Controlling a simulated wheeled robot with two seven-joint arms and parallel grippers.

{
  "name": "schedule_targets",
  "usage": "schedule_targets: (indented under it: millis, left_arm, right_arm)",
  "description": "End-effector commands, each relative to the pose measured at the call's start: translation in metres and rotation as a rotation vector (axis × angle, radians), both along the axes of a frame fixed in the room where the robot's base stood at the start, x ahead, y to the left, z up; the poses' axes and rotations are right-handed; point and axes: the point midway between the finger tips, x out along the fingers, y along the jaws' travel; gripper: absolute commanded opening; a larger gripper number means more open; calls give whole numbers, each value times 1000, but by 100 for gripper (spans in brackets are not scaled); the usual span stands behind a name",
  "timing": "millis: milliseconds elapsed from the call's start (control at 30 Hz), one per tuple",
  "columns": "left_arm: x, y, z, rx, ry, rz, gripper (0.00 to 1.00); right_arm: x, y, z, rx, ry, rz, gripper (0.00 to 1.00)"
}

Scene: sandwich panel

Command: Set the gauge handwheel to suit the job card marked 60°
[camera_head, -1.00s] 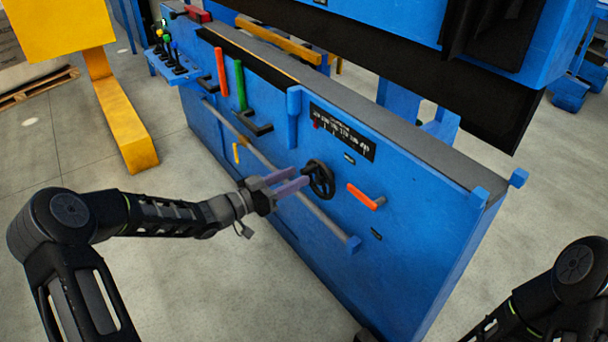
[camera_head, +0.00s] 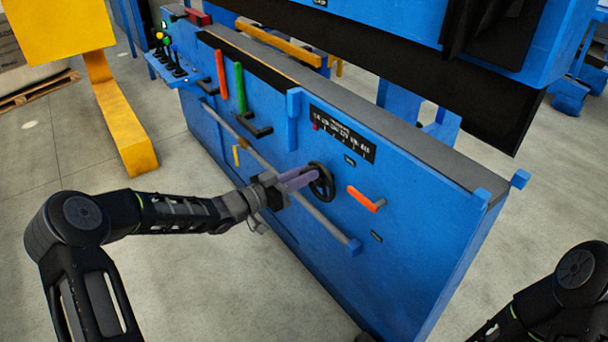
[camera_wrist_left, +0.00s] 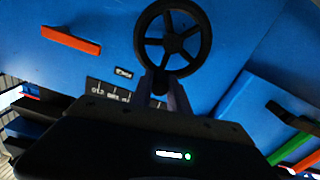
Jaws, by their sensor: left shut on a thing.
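The black handwheel (camera_head: 321,181) stands out from the front of the blue panel (camera_head: 400,238), below a black gauge plate (camera_head: 342,133) with white marks and a small red pointer at its left end. My left gripper (camera_head: 315,175) is at the wheel's rim with its purple fingers shut on it. In the left wrist view the spoked handwheel (camera_wrist_left: 173,38) fills the upper middle, and the fingers (camera_wrist_left: 163,85) meet its rim. The gauge plate's figures are too small to read surely. No job card marked 60° can be made out. My right gripper is out of view.
An orange lever (camera_head: 366,198) sticks out just right of the wheel. A grey rail (camera_head: 320,217) runs along the panel below it. Red (camera_head: 221,72) and green (camera_head: 240,88) levers are further left. Open floor lies in front of the panel.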

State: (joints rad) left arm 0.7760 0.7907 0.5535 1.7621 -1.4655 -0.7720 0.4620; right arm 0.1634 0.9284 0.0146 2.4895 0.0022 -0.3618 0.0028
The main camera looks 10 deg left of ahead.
Motion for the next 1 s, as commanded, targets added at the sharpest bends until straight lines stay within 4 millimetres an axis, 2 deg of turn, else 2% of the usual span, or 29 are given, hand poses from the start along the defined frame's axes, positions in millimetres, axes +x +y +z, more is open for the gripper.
schedule_targets:
  millis: [100, 633, 1000]
  left_arm:
    - [0, 0, 0, 0, 0, 0, 0]
    - [-1, -1, -1, 18, -15, 0, 0]
    - [-7, -9, -4, 153, -128, -2, 0]
  right_arm:
    - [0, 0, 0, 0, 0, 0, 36]
    - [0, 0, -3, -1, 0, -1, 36]
    - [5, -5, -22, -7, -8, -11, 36]
